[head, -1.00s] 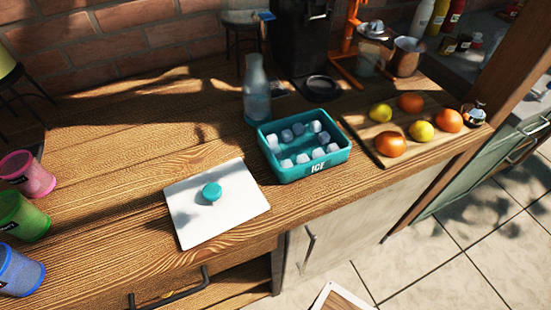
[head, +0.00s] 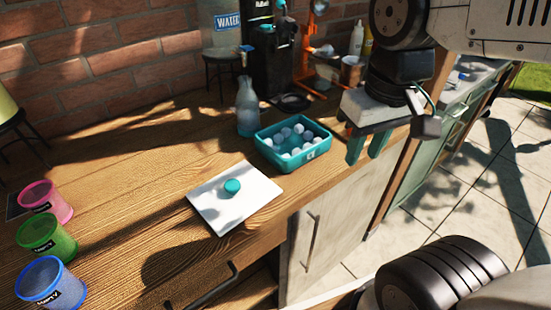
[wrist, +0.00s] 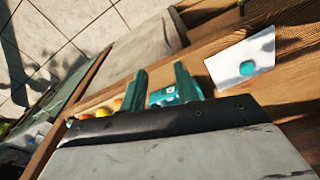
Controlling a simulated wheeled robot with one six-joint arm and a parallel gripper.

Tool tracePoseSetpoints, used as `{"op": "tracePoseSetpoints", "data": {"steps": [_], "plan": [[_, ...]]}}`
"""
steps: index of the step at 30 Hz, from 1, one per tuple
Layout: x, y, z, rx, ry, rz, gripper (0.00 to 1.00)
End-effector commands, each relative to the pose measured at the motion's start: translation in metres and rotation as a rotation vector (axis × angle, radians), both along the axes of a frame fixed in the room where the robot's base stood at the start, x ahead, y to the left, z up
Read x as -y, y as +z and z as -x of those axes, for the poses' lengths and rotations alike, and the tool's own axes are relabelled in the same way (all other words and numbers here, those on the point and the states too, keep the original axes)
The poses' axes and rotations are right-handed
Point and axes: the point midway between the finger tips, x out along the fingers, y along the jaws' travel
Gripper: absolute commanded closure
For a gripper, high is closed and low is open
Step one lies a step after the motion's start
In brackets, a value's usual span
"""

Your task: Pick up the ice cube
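Several whitish ice cubes (head: 297,136) lie in the teal ice box (head: 312,155) on the wooden counter. My gripper (head: 367,150) hangs to the right of the box, past the counter's front edge, with its two teal fingers apart and nothing seen between them. In the wrist view the fingers (wrist: 160,78) point toward the counter, and part of the teal box (wrist: 176,95) shows between and behind them. A white lid with a teal knob (head: 235,202) lies flat, left of the box.
A glass bottle (head: 247,112) stands just behind the box. Pink (head: 45,200), green (head: 48,238) and blue (head: 50,282) cups stand at the left. A black machine (head: 270,65) stands at the back. The fruit is mostly hidden by my arm in the head view.

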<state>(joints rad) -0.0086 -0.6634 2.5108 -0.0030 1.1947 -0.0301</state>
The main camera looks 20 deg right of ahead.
Motion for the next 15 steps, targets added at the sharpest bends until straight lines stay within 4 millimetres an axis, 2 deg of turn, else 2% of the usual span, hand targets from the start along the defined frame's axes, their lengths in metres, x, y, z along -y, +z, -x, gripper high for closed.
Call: {"op": "tracePoseSetpoints", "data": {"steps": [5, 9, 12, 15], "plan": [[-0.007, -0.007, -0.065, -0.043, 0.090, 0.005, 0.69], [-0.016, -0.022, -0.118, -0.070, 0.166, 0.008, 0.69], [-0.021, -0.037, -0.148, -0.083, 0.210, 0.010, 0.69], [-0.026, -0.049, -0.171, -0.093, 0.244, 0.011, 0.69]]}}
